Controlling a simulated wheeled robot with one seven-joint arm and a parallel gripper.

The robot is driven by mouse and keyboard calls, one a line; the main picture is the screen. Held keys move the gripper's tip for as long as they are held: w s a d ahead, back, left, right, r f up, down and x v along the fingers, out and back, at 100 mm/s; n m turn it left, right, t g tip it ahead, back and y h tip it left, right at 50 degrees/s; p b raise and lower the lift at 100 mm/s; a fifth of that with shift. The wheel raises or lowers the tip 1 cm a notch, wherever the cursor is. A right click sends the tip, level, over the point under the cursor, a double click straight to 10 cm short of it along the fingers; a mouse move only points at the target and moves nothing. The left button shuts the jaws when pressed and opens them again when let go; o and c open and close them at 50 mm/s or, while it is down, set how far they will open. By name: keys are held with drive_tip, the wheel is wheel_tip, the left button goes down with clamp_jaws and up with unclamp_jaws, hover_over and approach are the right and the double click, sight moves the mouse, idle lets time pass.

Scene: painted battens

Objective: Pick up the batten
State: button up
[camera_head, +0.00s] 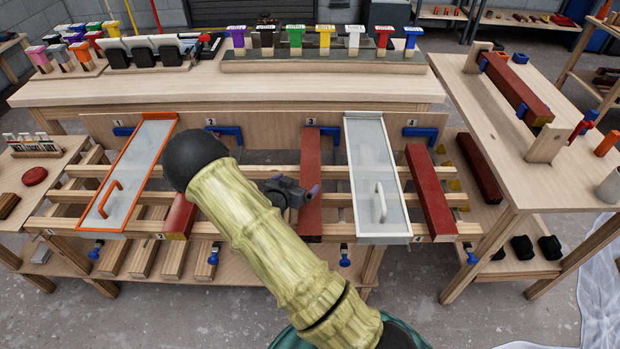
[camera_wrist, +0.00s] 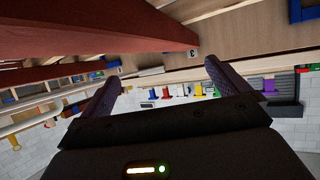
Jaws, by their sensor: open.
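Several dark red battens lie on the wooden rack in the head view.
An orange-framed panel (camera_head: 128,172) and a white-framed panel (camera_head: 375,175) lie on the rack either side of my arm. Blue clamps (camera_head: 225,133) line its back board. Another red batten (camera_head: 517,88) rests in a wooden holder on the right table.

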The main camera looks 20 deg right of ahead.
sight(309, 173)
drive_tip(key=shift+x, duration=2.3)
drive_tip(key=shift+d, duration=0.1)
drive_tip(key=x, duration=0.5)
drive_tip(key=shift+w+d+f+b, duration=0.15)
drive_tip(key=shift+w+d+b, duration=0.1)
drive_tip(key=shift+b, duration=0.1)
drive_tip(key=shift+s+a, duration=0.1)
drive_tip(key=c, duration=1.6)
